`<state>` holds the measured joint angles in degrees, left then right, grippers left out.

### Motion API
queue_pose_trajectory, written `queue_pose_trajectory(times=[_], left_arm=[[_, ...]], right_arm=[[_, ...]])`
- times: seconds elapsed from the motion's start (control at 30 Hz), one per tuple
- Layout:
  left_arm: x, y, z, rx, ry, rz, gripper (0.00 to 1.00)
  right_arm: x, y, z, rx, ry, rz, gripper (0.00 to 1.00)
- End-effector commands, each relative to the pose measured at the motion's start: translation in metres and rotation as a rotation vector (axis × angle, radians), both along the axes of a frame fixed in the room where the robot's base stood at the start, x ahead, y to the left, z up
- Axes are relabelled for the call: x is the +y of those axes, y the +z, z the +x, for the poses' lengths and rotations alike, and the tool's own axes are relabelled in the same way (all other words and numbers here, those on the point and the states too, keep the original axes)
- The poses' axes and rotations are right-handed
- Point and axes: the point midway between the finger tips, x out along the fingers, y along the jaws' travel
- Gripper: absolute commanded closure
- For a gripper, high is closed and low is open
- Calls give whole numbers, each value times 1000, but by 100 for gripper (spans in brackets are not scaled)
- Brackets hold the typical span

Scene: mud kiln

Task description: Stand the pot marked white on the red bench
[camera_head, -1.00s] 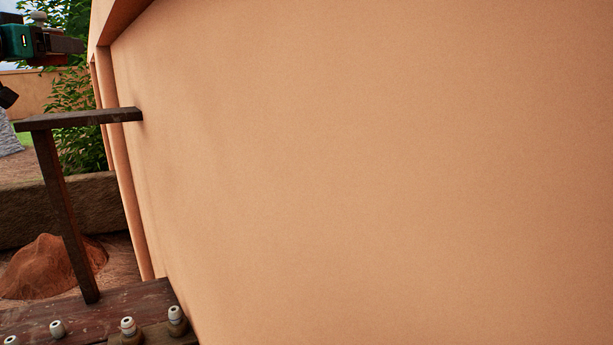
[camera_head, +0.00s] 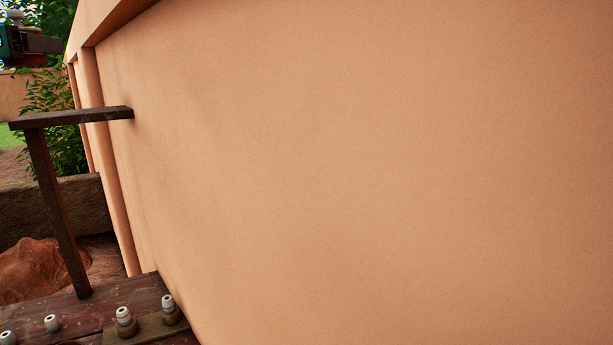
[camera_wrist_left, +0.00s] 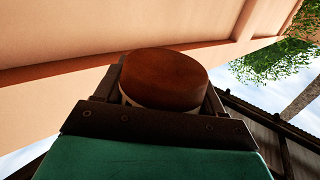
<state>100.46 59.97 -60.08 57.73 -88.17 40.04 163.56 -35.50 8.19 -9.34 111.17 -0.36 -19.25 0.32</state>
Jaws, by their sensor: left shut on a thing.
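My left gripper (camera_head: 45,44) is at the top left of the head view, partly cut off by the edge. In the left wrist view it is shut on a rounded reddish-brown pot (camera_wrist_left: 165,78) with a pale band low on its side. In the head view a reddish-brown part shows below the fingers and a whitish part above them. No white mark can be made out for certain. A dark reddish wooden bench (camera_head: 75,318) is at the bottom left, well below the gripper. My right gripper is not in view.
Several small white-topped pieces stand on the bench, one (camera_head: 125,318) on a brown base. A post with a wooden shelf (camera_head: 75,117) rises from the bench's back. A large tan wall (camera_head: 380,170) fills the right. A clay mound (camera_head: 40,270) lies behind.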

Motion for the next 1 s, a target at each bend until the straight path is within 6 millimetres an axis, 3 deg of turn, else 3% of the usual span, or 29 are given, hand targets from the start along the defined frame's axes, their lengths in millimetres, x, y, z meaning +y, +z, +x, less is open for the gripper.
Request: queue_pose_trajectory(times=[0.23,0.37,0.57,0.8,1.0], left_arm=[[-31,3,13,-2,-49,-1,68],[-60,5,23,-2,-93,-1,68],[-117,8,40,-2,-180,1,68],[-205,11,56,-2,-310,0,68],[-257,12,59,-2,-385,0,68]], right_arm=[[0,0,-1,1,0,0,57],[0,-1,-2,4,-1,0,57],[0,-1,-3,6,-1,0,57],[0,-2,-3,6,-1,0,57],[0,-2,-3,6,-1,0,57]])
